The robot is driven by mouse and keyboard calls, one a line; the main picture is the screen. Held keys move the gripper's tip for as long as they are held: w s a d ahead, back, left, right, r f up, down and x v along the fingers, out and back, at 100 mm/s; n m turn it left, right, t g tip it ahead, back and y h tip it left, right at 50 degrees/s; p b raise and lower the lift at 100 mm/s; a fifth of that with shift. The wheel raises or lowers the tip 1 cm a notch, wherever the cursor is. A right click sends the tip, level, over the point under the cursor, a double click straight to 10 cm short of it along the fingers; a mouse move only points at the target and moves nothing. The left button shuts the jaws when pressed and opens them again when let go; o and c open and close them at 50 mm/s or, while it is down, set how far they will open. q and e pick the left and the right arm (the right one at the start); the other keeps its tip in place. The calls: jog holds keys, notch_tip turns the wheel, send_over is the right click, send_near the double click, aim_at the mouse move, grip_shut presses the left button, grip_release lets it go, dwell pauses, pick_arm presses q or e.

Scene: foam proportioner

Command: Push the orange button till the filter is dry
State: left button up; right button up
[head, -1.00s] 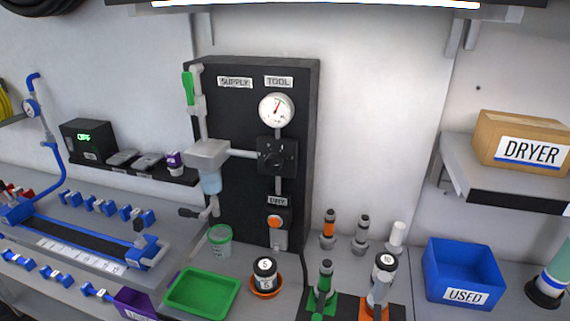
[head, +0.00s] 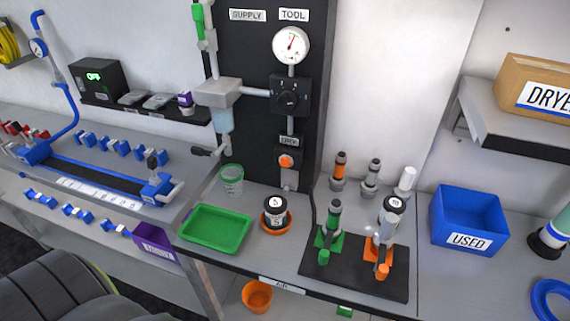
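The orange button (head: 286,161) sits on a small grey unit on the black panel (head: 250,150), below a dark square regulator (head: 290,96). The filter is a pale grey block (head: 217,92) with a translucent bluish bowl (head: 222,120) under it, at the panel's left side. Whether water stands in the bowl is too small to tell. A drain handle (head: 203,151) points left below the bowl. A clear cup with a green rim (head: 231,179) stands on the bench beneath. Neither of my grippers shows in the head view.
A round gauge (head: 291,46) tops the panel. A green tray (head: 215,229), a black-and-white canister (head: 275,210) and a black stand with tools (head: 350,265) occupy the bench front. A blue USED bin (head: 468,218) stands right. An orange bucket (head: 257,296) sits below the bench edge.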

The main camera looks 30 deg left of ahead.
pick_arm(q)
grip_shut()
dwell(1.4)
